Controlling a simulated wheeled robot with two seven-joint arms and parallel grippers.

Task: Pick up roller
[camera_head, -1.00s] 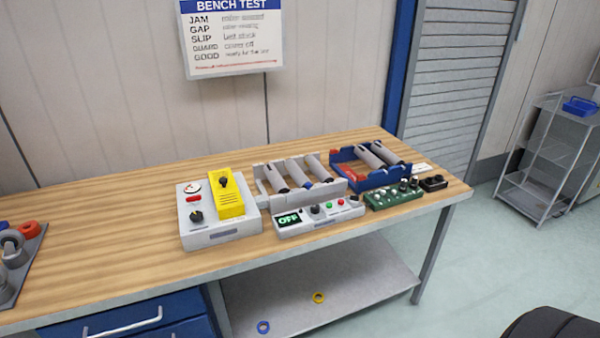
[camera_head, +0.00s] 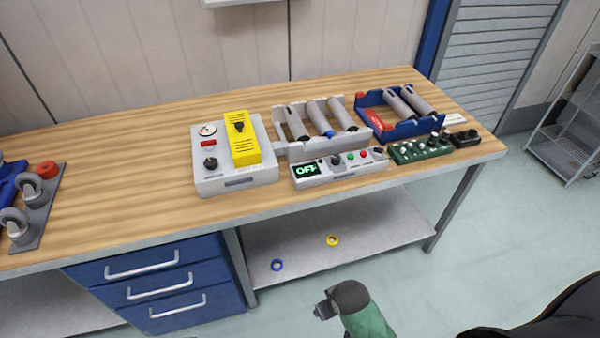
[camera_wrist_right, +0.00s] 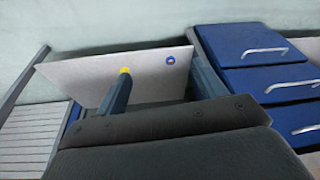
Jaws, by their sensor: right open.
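Two grey rollers with dark ends (camera_head: 408,101) lie side by side in a blue tray (camera_head: 418,127) at the back right of the bench in the head view. Several similar grey rollers (camera_head: 320,118) lie across a light grey frame (camera_head: 333,143) left of the tray. My right gripper (camera_wrist_right: 158,62) shows in the wrist view with its two fingers apart and nothing between them. Behind the fingers are the bench's lower shelf and drawers, and no roller shows there. My left gripper is not in view.
A grey box with a yellow block (camera_head: 242,140), a control panel reading OFF (camera_head: 340,168) and a green knob board (camera_head: 420,148) stand on the wooden bench (camera_head: 120,165). A caster plate (camera_head: 40,205) lies at left. Blue and yellow rings lie on the lower shelf (camera_head: 370,225).

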